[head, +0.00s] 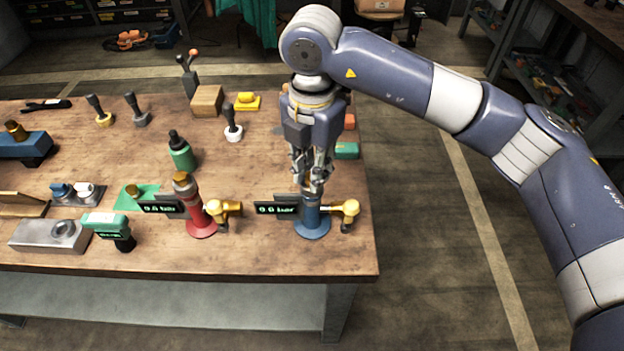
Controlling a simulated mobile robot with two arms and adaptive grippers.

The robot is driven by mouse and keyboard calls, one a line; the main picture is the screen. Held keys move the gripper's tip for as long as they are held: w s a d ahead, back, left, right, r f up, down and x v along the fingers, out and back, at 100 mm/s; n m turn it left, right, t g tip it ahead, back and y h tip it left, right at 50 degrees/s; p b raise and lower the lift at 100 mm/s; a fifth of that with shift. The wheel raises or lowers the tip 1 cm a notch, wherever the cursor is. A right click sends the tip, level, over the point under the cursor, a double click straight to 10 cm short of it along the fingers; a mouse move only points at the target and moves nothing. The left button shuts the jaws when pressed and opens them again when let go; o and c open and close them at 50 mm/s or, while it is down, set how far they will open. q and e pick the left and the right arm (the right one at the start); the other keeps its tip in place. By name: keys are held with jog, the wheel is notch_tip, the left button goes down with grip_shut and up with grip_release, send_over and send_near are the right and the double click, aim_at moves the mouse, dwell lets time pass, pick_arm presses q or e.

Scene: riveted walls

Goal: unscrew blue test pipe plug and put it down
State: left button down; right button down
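The blue test pipe (311,217) stands upright on its round blue base near the right front of the wooden workbench. A yellow valve (345,209) sticks out to its right, and a dark pressure display (276,209) is at its left. My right gripper (311,182) comes down from above, with its fingertips at the top of the blue pipe. The plug there is mostly hidden behind the fingers; only a little brass colour shows. I cannot tell whether the fingers are closed on it. My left gripper is not in view.
A red test pipe (194,212) with a brass-coloured plug stands to the left, with its own yellow valve. A green bottle (181,152), a wooden block (207,101) and several joystick-like handles stand farther back. The bench (260,150) is clear between the bottle and my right gripper.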

dwell(0.4)
jog(key=n+b, duration=0.2)
jog(key=shift+f+n, duration=0.15)
jog(key=shift+n, duration=0.15)
jog(key=n+b, duration=0.2)
jog(key=n, duration=0.2)
jog(key=shift+n, duration=0.3)
jog(key=n+b, duration=0.1)
jog(key=n, duration=0.2)
jog(key=shift+r+n, duration=0.25)
jog(key=shift+n, duration=0.45)
